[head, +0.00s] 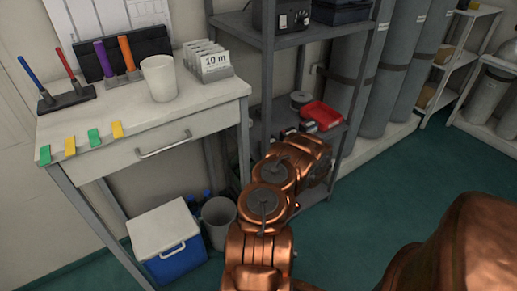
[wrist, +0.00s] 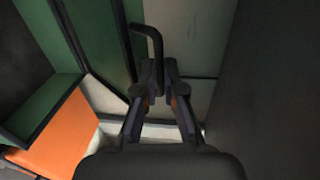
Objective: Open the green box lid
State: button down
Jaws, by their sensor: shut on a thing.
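In the wrist view my gripper (wrist: 159,75) has its two fingers brought together on a dark bent handle (wrist: 151,32). The handle rises from between the fingertips and hooks to the left. A dark green panel (wrist: 108,38) with a black edge stands just left of the handle. More green surfaces (wrist: 47,38) show farther left. These look like the green box, but I cannot tell lid from body. In the head view the green box does not show clearly, and my gripper is hidden beyond my copper-coloured arm by the shelf.
A dark surface (wrist: 268,80) fills the wrist view's right side, and an orange surface (wrist: 58,138) lies lower left. In the head view a grey shelf rack (head: 268,80) stands by my arm, with a red tray (head: 321,115). A desk (head: 120,118), blue cooler (head: 178,262) and bin (head: 218,222) stand left.

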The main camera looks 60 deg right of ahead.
jog(key=shift+w+a+r, duration=0.1)
jog(key=shift+w+r, duration=0.15)
jog(key=shift+r, duration=0.05)
jog(key=c, duration=1.6)
grip_release()
jog(key=shift+a+r, duration=0.1)
jog(key=shift+r, duration=0.05)
jog(key=o, duration=0.3)
jog(key=shift+o, duration=0.2)
jog(key=shift+s+f, duration=0.1)
jog(key=shift+f, duration=0.1)
jog(key=shift+s, duration=0.1)
jog(key=v, duration=1.1)
jog(key=shift+s+a, duration=0.25)
jog(key=shift+s, duration=0.05)
